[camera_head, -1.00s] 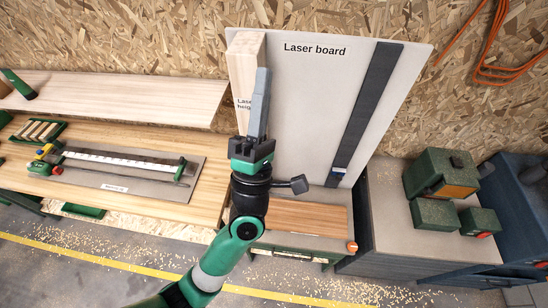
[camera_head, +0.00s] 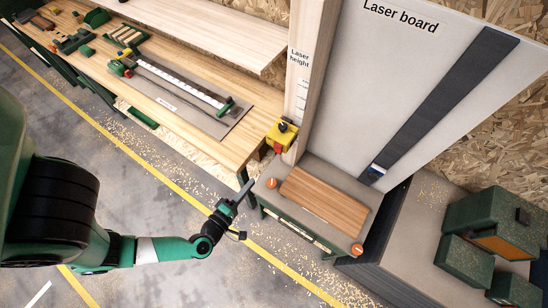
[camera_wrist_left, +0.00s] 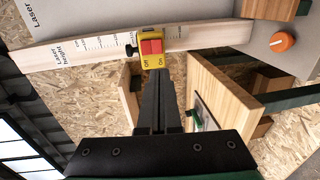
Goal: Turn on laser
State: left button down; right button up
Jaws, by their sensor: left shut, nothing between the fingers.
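The laser is a yellow box (camera_head: 282,135) with a black knob, at the lower end of the upright wooden post (camera_head: 299,75) marked "Laser height". In the left wrist view the yellow box (camera_wrist_left: 148,62) shows a red switch (camera_wrist_left: 152,47) and "Off" and "On" labels. My left gripper (camera_head: 247,186) is shut and empty, in front of the bench edge, left of and below the box in the head view. In the left wrist view its fingertips (camera_wrist_left: 158,73) point at the label end of the box; whether they touch is unclear. My right gripper is not in view.
The laser board (camera_head: 390,90) with a dark strip (camera_head: 440,100) stands right of the post. Orange knobs (camera_head: 272,184) and a brown wooden panel (camera_head: 323,202) lie below it. The wooden bench (camera_head: 215,145) is at left; green machines (camera_head: 487,225) stand at right.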

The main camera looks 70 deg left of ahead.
aim_at(278, 148)
pick_arm(q)
jog(key=b+x, duration=0.2)
jog(key=x, duration=1.2)
